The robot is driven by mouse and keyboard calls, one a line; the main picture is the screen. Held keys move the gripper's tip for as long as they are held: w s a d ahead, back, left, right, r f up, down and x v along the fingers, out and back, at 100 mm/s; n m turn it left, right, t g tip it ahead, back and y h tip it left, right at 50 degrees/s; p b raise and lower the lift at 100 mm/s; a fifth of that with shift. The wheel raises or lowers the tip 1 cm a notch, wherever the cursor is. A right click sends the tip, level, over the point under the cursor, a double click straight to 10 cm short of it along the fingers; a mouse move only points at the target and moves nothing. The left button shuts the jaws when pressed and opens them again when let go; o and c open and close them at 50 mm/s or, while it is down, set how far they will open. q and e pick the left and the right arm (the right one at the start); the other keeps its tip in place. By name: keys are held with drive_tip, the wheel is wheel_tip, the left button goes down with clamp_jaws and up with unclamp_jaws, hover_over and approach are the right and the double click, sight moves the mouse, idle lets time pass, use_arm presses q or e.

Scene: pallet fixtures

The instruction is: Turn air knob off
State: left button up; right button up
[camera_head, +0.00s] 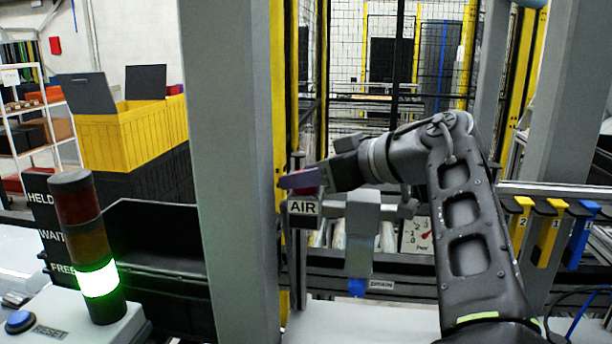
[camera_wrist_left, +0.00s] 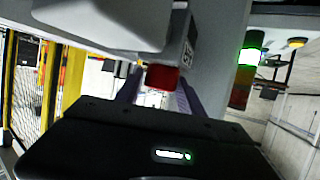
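The red air knob (camera_wrist_left: 163,77) shows in the left wrist view, between the two purple fingers of my left gripper (camera_wrist_left: 160,88). The fingers stand apart on either side of it, and I cannot tell whether either touches it. In the head view my left gripper (camera_head: 298,181) is just above the AIR label (camera_head: 303,207), beside the grey air unit (camera_head: 362,221). The knob is mostly hidden by the gripper there. My right gripper is not in view.
A thick grey post (camera_head: 232,150) stands left of the gripper. A signal tower (camera_head: 88,247), lit green, stands at the lower left. Yellow and blue hooks (camera_head: 549,232) are at the right.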

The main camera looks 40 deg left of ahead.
use_arm(q)
clamp_jaws()
idle(0.4)
drive_tip(key=t+b, duration=0.1)
drive_tip(key=m+t+b, duration=0.1)
drive_tip(key=b, duration=0.1)
drive_tip(key=shift+f+m, duration=0.25)
drive_tip(key=shift+m, duration=0.05)
drive_tip(key=m+t+h+b, duration=0.1)
drive_tip(key=m+t+b, duration=0.2)
drive_tip(key=shift+t+h, duration=0.3)
drive_tip(key=m+t+h+b, duration=0.1)
drive_tip(key=m+t+b, duration=0.1)
drive_tip(key=shift+m+t+h, duration=0.3)
drive_tip(key=shift+m+h, duration=0.1)
drive_tip(key=shift+r+m+t+h+b, duration=0.2)
drive_tip(key=shift+m+t+h+b, duration=0.45)
drive_tip(key=shift+m+t+h, duration=0.6)
drive_tip(key=shift+m, duration=0.35)
